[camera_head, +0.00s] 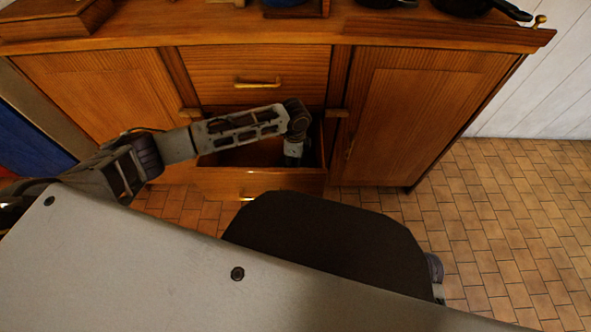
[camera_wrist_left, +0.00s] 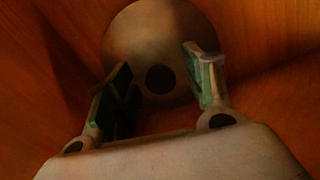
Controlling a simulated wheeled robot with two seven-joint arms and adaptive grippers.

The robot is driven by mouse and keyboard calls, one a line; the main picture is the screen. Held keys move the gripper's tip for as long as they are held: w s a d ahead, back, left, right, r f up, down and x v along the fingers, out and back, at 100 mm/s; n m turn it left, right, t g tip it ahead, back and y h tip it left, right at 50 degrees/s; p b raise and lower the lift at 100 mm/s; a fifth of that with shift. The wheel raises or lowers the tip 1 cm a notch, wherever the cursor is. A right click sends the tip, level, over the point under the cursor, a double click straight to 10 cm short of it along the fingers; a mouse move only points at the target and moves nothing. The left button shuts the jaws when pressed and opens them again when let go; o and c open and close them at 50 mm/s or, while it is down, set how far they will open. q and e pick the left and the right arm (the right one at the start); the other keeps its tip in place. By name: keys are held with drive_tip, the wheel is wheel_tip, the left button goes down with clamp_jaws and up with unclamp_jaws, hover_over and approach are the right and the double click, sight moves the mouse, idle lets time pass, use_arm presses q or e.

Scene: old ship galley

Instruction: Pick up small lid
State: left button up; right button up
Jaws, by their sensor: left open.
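A small round lid (camera_wrist_left: 150,32) with a dark round knob (camera_wrist_left: 160,79) lies on a wooden surface in the left wrist view. My left gripper (camera_wrist_left: 157,65) is open, with one finger on each side of the knob and visible gaps between knob and fingers. Whether the fingertips touch the lid's top cannot be told. In the head view my left arm reaches down into an open drawer (camera_head: 252,184), where the gripper (camera_head: 292,158) shows only in part. The lid cannot be made out there in the dark drawer. My right gripper is not in view.
The drawer's wooden walls surround my left gripper. A closed drawer (camera_head: 262,70) sits above it, with cabinet doors (camera_head: 428,110) on both sides. Dark pans (camera_head: 470,6) and a wooden box (camera_head: 50,18) stand on the counter. Tiled floor (camera_head: 500,210) is clear at the right.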

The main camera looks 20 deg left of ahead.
use_arm(q)
drive_tip(key=shift+f, duration=0.2)
drive_tip(key=shift+c, duration=0.3)
clamp_jaws()
